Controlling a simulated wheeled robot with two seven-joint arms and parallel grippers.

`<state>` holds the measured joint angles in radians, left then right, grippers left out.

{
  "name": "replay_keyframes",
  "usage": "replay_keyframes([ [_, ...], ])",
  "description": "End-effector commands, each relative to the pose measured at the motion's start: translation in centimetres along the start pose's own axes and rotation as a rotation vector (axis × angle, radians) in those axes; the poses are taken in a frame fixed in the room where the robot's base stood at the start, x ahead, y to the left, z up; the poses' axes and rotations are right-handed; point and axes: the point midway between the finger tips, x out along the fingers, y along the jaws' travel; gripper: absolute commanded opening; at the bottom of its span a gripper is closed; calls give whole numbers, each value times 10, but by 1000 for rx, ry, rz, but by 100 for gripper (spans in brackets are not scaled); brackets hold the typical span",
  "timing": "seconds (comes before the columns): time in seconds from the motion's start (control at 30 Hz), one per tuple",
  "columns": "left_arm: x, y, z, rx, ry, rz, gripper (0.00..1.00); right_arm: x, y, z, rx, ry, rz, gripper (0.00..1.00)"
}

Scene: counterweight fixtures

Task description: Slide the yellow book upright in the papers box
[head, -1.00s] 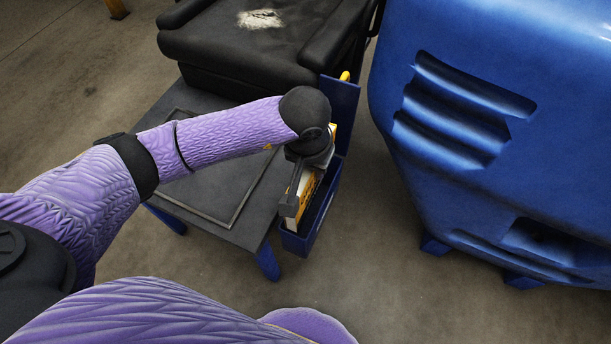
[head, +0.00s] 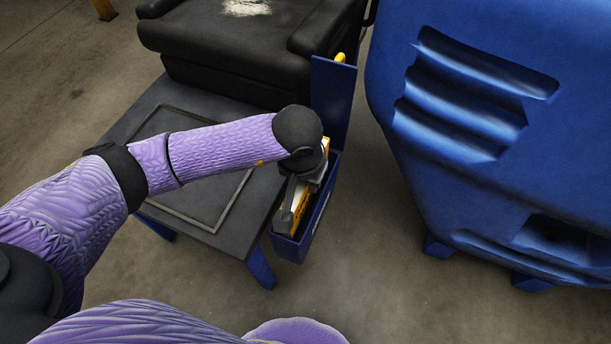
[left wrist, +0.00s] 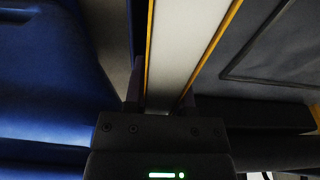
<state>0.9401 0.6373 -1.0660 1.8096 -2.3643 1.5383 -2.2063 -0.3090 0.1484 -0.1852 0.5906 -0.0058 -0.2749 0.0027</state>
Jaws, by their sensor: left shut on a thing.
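The yellow book (head: 299,196) shows in the head view as a yellow cover with a white page edge, largely hidden under my left gripper. The papers box (head: 318,222) is a narrow blue open box beside the table, with a tall back panel. My left gripper (head: 293,200) is shut on the book at the box's opening. The book's lower part is hidden by the box walls, so its depth inside cannot be seen. In the left wrist view, the book's white pages (left wrist: 182,40) between yellow covers run between the fingers (left wrist: 162,97). My right gripper is not in view.
A dark table (head: 190,213) with a raised frame and blue legs stands left of the box. A black padded seat (head: 235,50) is behind it. A large blue ribbed machine (head: 480,150) stands to the right, with bare floor (head: 365,220) between.

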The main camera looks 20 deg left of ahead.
Motion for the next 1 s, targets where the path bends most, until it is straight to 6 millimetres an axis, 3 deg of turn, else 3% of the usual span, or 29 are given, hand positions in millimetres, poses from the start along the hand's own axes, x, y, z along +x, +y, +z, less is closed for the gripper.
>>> replay_keyframes([
  [0.13,0,0,0,0,0,0,0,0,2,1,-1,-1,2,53],
  [0.17,0,0,0,0,0,0,34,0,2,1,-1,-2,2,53],
  [0.3,0,0,0,0,0,0,64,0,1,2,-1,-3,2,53],
  [0.37,0,0,0,0,0,0,73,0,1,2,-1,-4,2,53],
  [0.63,-7,0,-1,0,2,-1,73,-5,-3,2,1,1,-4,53],
  [0.9,-78,0,-2,1,8,-1,73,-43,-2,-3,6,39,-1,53],
  [1.0,-94,0,-2,0,6,-1,73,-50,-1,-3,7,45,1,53],
])
